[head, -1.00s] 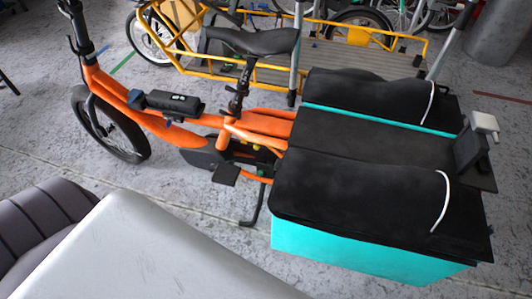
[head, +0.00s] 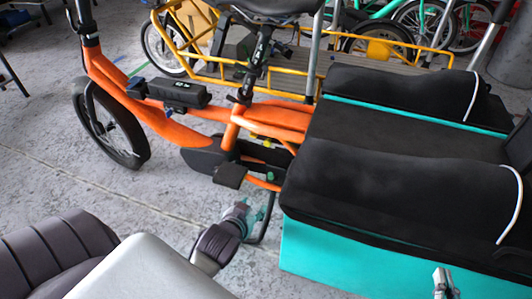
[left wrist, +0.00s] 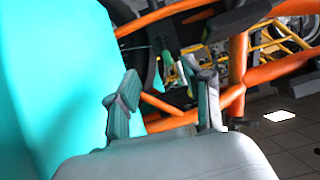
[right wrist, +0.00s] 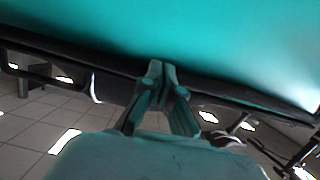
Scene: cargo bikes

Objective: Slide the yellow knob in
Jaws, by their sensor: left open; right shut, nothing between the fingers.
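A small yellow part (head: 268,141), which looks like the yellow knob, shows low on the orange bike (head: 190,135), behind the crank area. It is too small to tell how far in it is. I cannot pick it out in the left wrist view. My left gripper (head: 258,209) is below and in front of it, beside the kickstand, apart from the knob. The left wrist view shows its fingers (left wrist: 163,88) spread and empty, facing the orange frame tubes. My right gripper (head: 441,276) is at the bottom right, in front of the turquoise box; its fingers (right wrist: 158,72) are together and empty.
The turquoise box (head: 335,258) with black covers (head: 400,185) stands right of my left gripper. A black pedal (head: 230,176) and the kickstand (head: 265,228) are close to it. A yellow cargo bike (head: 290,82) stands behind. Bare floor (head: 150,195) lies to the left.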

